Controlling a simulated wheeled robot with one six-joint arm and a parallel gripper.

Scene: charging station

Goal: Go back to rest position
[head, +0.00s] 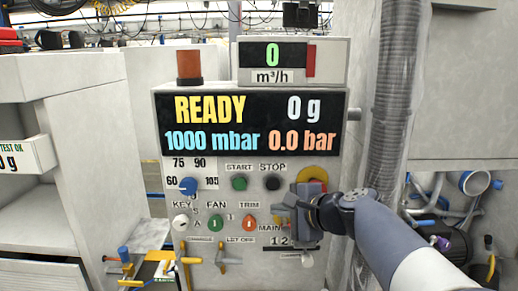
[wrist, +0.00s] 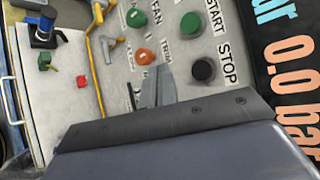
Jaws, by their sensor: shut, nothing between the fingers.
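My gripper (wrist: 158,88) is shut and empty in the wrist view, its fingertips together in front of the control panel near the orange trim knob (wrist: 145,56). In the head view my gripper (head: 283,213) is at the panel's lower right, close to the main switch area, partly covering it. The control panel (head: 226,238) carries a display (head: 250,122) reading READY, 0 g, 1000 mbar and 0.0 bar. I cannot tell from these views whether my gripper touches the panel.
A blue dial (head: 188,186), a green start button (head: 239,183) and a black stop button (head: 272,183) sit on the panel. A corrugated hose (head: 393,100) runs vertically right of it. A white cabinet (head: 90,130) stands left.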

